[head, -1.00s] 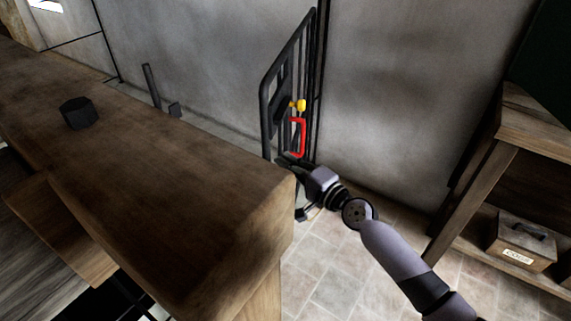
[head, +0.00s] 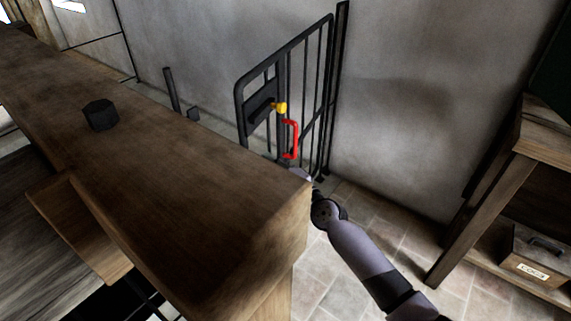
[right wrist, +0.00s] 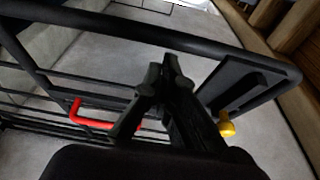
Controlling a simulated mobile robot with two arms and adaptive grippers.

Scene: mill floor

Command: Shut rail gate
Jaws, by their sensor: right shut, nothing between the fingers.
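The rail gate (head: 285,100) is a black barred frame standing ajar beyond the bench, its hinge side by the wall at the right. It carries a red handle (head: 291,138) and a yellow knob (head: 279,108) on a dark latch plate. The red handle (right wrist: 95,119) and yellow knob (right wrist: 227,126) also show in the right wrist view. My right gripper (right wrist: 163,72) is shut and empty, lying across the gate bars between handle and knob; I cannot tell whether it touches. In the head view the bench corner hides most of it. My left gripper is not in view.
A wooden bench (head: 190,180) fills the left and middle, with a dark block (head: 101,115) on top. A short black post (head: 172,90) stands behind it, left of the gate. A wooden shelf (head: 490,180) with a labelled box (head: 537,257) stands right. Tiled floor between is open.

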